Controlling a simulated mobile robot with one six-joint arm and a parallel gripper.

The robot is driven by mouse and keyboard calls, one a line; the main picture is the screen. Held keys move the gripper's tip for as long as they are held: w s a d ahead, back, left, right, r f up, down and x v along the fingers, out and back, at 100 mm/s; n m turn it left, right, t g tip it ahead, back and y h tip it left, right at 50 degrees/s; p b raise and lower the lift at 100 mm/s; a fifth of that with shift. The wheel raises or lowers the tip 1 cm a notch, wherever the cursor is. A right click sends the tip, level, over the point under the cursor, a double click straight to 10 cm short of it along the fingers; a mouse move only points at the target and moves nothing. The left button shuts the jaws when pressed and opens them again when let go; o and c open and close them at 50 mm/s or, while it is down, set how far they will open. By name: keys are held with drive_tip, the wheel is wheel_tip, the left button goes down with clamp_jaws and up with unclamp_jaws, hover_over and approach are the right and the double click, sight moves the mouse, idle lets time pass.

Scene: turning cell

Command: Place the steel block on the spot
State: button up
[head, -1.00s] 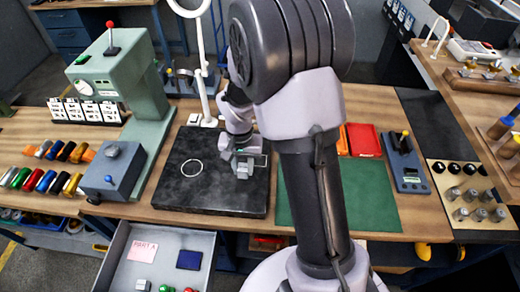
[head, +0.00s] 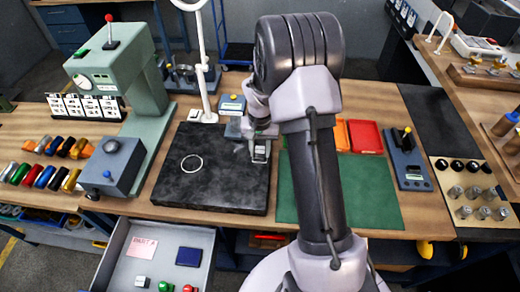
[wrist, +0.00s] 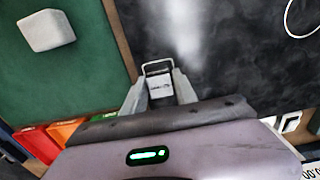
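My gripper (head: 259,142) hangs over the right part of the black plate. In the wrist view, its two fingers (wrist: 158,80) close from both sides on a small shiny block, which I take for the steel block (wrist: 159,87); it also shows under the gripper in the head view (head: 261,154). Part of the block is hidden by the fingers. The spot is a thin white ring (head: 192,165) on the black plate (head: 215,190), left of my gripper and empty inside. The ring's edge also shows at the upper right of the wrist view (wrist: 288,27).
A pale block (wrist: 47,31) lies on the green mat (head: 375,195) right of the plate. A green machine (head: 140,110) stands to the left. An open drawer (head: 205,240) is in front.

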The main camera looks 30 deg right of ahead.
sight(260, 150)
drive_tip(key=shift+o, duration=1.2)
drive_tip(key=s+a+r+t+p, duration=0.1)
drive_tip(key=s+a+r, duration=0.15)
drive_tip(key=r, duration=0.85)
drive_tip(key=s+a+r+t+p, duration=0.15)
drive_tip(key=a+r, duration=0.25)
drive_tip(key=r, duration=0.8)
drive_tip(key=s+a+r+n+t+y, duration=0.1)
drive_tip(key=s+a+r, duration=0.2)
drive_tip(key=s, duration=0.6)
drive_tip(key=s+a+r+n+t+y, duration=0.1)
drive_tip(key=s+a+r+t, duration=0.1)
drive_tip(key=s+a, duration=0.6)
drive_tip(key=shift+s+a+r, duration=0.3)
drive_tip(key=shift+s+r, duration=0.5)
drive_tip(key=shift+s, duration=0.3)
